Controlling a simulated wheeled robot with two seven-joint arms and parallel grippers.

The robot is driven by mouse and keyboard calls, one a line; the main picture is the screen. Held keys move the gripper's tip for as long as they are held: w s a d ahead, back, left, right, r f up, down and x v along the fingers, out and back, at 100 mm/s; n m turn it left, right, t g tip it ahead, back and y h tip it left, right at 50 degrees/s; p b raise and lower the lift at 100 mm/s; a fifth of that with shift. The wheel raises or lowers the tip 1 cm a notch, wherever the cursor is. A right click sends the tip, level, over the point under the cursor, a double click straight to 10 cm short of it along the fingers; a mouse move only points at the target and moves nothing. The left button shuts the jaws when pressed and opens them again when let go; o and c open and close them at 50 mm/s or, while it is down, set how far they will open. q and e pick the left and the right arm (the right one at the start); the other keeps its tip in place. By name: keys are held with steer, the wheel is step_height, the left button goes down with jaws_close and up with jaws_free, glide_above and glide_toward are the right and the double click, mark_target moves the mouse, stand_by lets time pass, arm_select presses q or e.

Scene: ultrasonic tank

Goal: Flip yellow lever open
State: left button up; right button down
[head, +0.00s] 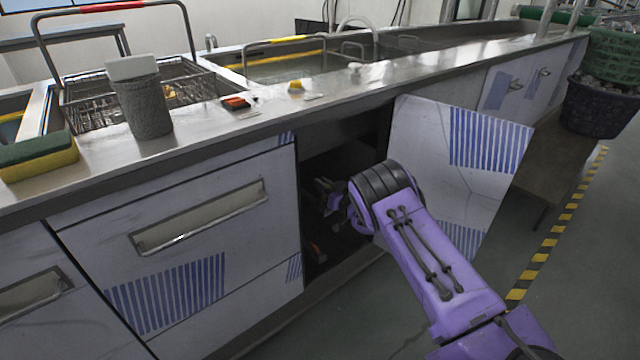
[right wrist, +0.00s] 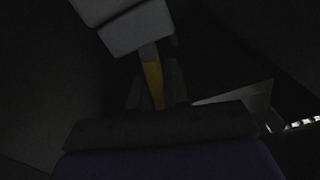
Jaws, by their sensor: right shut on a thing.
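My right gripper (head: 329,195) reaches into the dark open cabinet under the steel counter. In the right wrist view, the yellow lever (right wrist: 153,78) is a narrow, dim strip hanging below a pale grey block (right wrist: 125,22). The gripper (right wrist: 155,88) is shut on the yellow lever, its dark fingers hard to make out on either side. The lever is not clearly visible in the head view, and its exact angle is hard to judge in the dark. My left gripper is not in view.
The cabinet door (head: 455,150) stands open right of my right arm. A closed drawer front (head: 200,215) is to the left. On the counter (head: 290,107) stand a grey cup (head: 146,105) and a sponge (head: 40,158). Floor is free beyond the yellow-black stripe (head: 545,240).

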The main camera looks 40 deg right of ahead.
steer(key=shift+d+f+m, duration=0.2)
steer(key=shift+d+m, duration=0.15)
steer(key=shift+m, duration=0.35)
steer(key=c, duration=1.2)
jaws_free()
steer(key=shift+d, duration=0.1)
steer(key=s+p, duration=0.1)
steer(key=s, duration=0.2)
steer(key=s+p, duration=0.1)
steer(key=s, duration=0.3)
steer(key=s+p, duration=0.1)
steer(key=s, duration=0.2)
steer(key=shift+s+d, duration=0.3)
steer(key=shift+d, duration=0.1)
